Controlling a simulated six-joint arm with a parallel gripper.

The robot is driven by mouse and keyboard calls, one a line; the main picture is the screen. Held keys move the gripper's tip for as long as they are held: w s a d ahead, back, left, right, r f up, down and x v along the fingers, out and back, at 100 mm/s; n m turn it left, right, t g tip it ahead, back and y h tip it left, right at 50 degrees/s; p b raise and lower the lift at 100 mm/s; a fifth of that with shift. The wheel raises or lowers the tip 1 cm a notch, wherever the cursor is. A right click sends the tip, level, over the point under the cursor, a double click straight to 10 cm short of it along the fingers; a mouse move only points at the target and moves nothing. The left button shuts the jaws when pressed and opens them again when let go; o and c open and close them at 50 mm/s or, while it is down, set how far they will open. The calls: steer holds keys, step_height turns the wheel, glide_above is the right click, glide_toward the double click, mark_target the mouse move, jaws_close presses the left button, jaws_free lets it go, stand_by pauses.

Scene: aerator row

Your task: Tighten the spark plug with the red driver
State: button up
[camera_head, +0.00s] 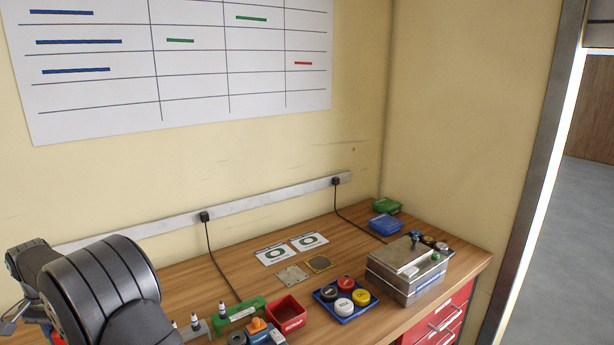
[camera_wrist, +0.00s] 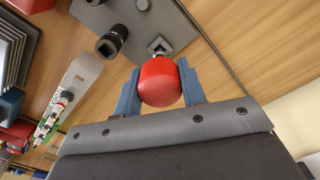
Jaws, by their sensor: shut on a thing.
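In the wrist view my gripper (camera_wrist: 159,85) is shut on the rounded red handle of the red driver (camera_wrist: 160,82), with one blue jaw on each side. A short bit of metal shaft shows beyond the handle, over a grey square block (camera_wrist: 165,35). The handle hides the tip, so I cannot tell if it touches the block. In the head view my arm covers the lower left, and the gripper is mostly hidden. Small white-and-dark plug-like parts stand on a grey holder (camera_head: 193,333) and a green holder (camera_head: 240,315). I cannot tell which is the task's spark plug.
A black socket-like piece (camera_wrist: 112,41) stands close beside the driver. In the head view a red scrap bin (camera_head: 286,311), a blue tray (camera_head: 327,296) of round caps and a metal box (camera_head: 409,268) stand to the right. Flat cards (camera_head: 274,254) lie farther back.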

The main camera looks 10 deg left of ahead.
steer(key=shift+r, duration=0.5)
steer(key=shift+d+r, duration=0.1)
steer(key=w+d+r, duration=0.2)
steer(key=d+r, duration=0.8)
steer(key=d, duration=0.3)
steer(key=s+d+r, duration=0.2)
steer(key=d+r, duration=0.1)
steer(key=d, duration=0.5)
steer(key=s+d+r, duration=0.1)
steer(key=d+r, duration=0.2)
steer(key=d, duration=0.6)
steer(key=shift+f, duration=2.7)
steer(key=shift+f, duration=0.6)
steer(key=shift+f, duration=0.4)
steer(key=shift+f, duration=0.1)
